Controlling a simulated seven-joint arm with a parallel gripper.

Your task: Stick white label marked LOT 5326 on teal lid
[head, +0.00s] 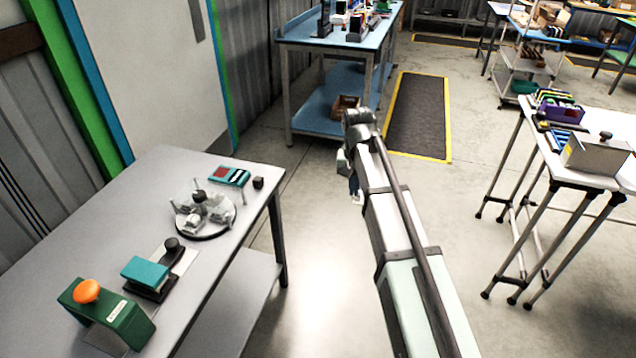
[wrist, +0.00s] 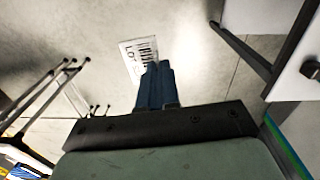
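My gripper (wrist: 155,68) is shut on a white label (wrist: 132,50) with a barcode and dark print beginning "LOT 5"; the blue fingers hide the rest of the number. In the head view, my gripper (head: 354,188) hangs over open floor to the right of the grey table, with a small white bit of the label (head: 358,200) showing at its tip. A teal flat-topped block (head: 146,270), which looks like the teal lid, sits on a dark base on that table, lower left of my gripper and well apart from it. Its top looks bare.
On the grey table (head: 215,280) stand a green device with an orange knob (head: 110,318), a round fixture (head: 204,212), a teal-and-red item (head: 229,176) and a small dark cube (head: 258,183). A white table (head: 610,180) stands at right. The floor between is clear.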

